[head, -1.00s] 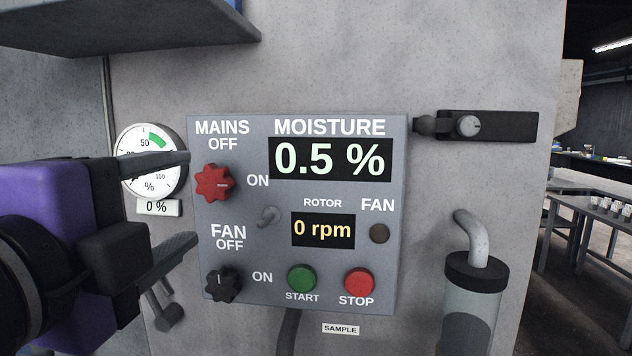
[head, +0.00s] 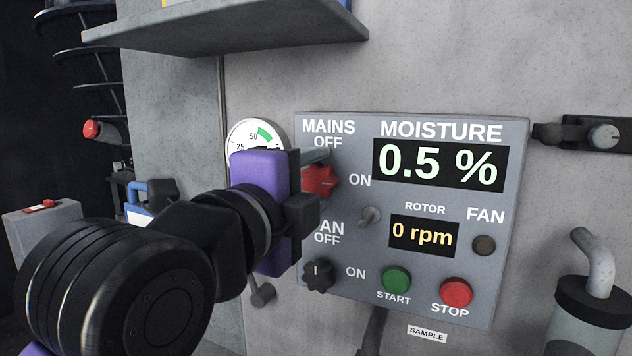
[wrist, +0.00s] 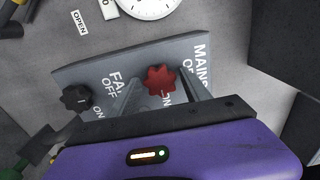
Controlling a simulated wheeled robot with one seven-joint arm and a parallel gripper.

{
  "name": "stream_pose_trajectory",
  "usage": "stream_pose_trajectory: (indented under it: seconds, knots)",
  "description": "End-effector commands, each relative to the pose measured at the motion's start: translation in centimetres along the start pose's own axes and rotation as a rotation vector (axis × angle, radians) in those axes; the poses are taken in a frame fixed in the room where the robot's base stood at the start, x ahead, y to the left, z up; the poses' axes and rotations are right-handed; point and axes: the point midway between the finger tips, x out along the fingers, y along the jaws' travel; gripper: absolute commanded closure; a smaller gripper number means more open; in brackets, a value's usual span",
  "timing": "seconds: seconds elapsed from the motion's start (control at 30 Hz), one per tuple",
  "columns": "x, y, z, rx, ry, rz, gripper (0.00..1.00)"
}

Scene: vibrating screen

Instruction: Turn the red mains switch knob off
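The red mains switch knob (head: 322,181) sits at the upper left of the grey control panel (head: 345,245), below the MAINS OFF label and left of ON. My gripper (head: 318,184) is in front of it and covers its left part in the head view. In the wrist view the red knob (wrist: 160,80) shows between the two fingers of my gripper (wrist: 161,84). The fingers are apart, one on each side of the knob, with gaps visible. I cannot tell how deep the fingertips reach. The knob's pointer is not clear now.
The black fan knob (head: 318,275) is below, its mark toward OFF. A dial gauge (head: 243,134) is partly hidden. A shelf (head: 230,35) juts out above.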

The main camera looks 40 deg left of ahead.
Motion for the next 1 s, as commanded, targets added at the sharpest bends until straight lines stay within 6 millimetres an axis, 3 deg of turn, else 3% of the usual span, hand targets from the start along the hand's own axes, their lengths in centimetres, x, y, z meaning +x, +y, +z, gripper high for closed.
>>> stream_pose_trajectory:
  seconds: [0.03, 0.23, 0.67, 1.0]
  knots:
    - [-0.01, -0.01, 0.0, 0.0, 0.0, 0.0, 0.56]
    - [-0.02, 0.0, 0.0, 0.0, 0.0, 0.0, 0.95]
    - [0.0, 0.12, -0.06, -0.102, 0.002, 0.0, 0.95]
    - [0.03, 0.13, -0.11, -0.387, 0.003, 0.001, 0.95]
